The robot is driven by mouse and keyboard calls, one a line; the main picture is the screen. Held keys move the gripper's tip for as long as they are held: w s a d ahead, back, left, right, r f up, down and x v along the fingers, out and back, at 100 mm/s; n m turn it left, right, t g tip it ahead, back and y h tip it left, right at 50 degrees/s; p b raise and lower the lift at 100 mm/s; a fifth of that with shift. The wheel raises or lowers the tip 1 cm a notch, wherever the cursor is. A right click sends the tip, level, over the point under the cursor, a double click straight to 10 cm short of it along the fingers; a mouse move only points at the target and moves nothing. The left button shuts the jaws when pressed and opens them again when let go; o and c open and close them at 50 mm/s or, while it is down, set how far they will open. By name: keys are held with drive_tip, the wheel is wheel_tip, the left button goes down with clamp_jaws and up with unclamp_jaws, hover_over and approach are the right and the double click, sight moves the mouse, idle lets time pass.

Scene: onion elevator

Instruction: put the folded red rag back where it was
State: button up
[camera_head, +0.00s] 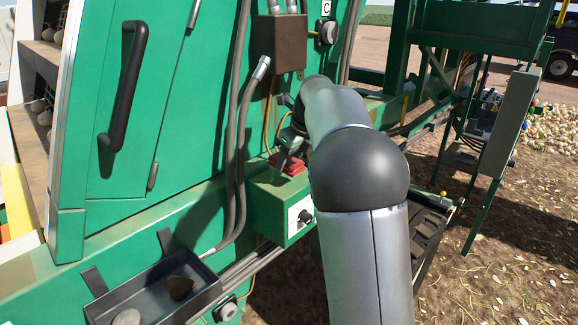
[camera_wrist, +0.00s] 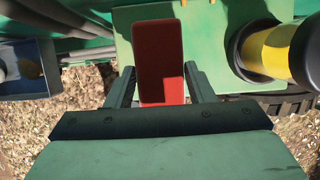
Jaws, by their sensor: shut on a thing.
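The folded red rag (camera_head: 294,168) is at the top of a small green box (camera_head: 264,192) on the machine's side. It also shows in the wrist view as a narrow red block (camera_wrist: 158,50) between my fingers. My gripper (camera_head: 284,158) is shut on it from above; in the wrist view my gripper (camera_wrist: 159,72) has one finger on each side of the rag. Green surface (camera_wrist: 203,38) lies behind the rag there. I cannot tell whether the rag touches the box top. My arm hides part of the area to the right.
A dark tray (camera_head: 150,310) with a few lumps is at the lower left. Grey conduits (camera_head: 238,150) run down left of the box, below a brown junction box (camera_head: 278,42). A yellow-and-black cylinder (camera_wrist: 275,50) stands close right in the wrist view.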

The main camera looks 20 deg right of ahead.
drive_tip(key=shift+w+f, duration=0.25)
drive_tip(key=shift+w+f+p, duration=0.15)
drive_tip(key=shift+f+p, duration=0.05)
drive_tip(key=shift+f, duration=0.75)
drive_tip(key=shift+w+f+p, duration=0.1)
drive_tip(key=shift+f+p, duration=0.05)
drive_tip(key=shift+f, duration=0.75)
drive_tip(key=shift+f, duration=0.15)
drive_tip(key=o, duration=0.9)
